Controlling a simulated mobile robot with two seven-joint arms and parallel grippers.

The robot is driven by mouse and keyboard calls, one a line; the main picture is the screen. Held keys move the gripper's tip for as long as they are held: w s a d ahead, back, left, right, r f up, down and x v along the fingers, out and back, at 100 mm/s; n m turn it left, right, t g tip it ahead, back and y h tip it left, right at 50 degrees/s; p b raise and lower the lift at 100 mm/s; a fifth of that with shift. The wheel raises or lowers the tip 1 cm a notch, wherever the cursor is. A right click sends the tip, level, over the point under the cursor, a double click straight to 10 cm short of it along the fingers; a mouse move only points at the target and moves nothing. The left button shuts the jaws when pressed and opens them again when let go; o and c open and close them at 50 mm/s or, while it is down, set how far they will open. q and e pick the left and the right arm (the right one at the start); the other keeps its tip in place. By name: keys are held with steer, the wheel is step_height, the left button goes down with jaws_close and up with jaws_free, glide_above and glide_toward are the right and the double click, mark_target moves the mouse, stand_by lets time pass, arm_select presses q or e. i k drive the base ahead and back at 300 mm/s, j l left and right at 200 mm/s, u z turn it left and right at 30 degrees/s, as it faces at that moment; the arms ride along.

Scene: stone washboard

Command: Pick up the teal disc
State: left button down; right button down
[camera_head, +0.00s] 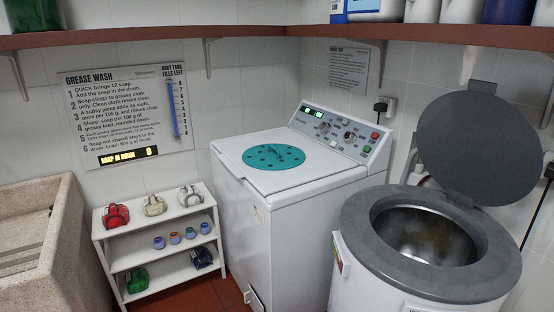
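The teal disc (261,157) lies flat on the white top of the washing machine (229,149), near the middle of the view. It is round, with several dark holes around it and a raised teal handle (283,153) at its centre. Nothing covers it. Neither of my grippers shows in the head view.
An open drum machine (361,226) with its grey lid (478,148) raised stands at the right. A white shelf (127,231) holds colored bundles and small jars at the left. A stone basin (68,239) is at far left. A brown wall shelf (130,36) runs above.

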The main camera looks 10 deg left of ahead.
mark_target(275, 157)
steer(key=i+j, duration=0.3)
steer(key=j, duration=0.15)
steer(key=i+j, duration=0.25)
steer(key=j, duration=0.15)
steer(key=i+j, duration=0.3)
steer(key=j, duration=0.15)
steer(key=i+j, duration=0.25)
steer(key=j, duration=0.15)
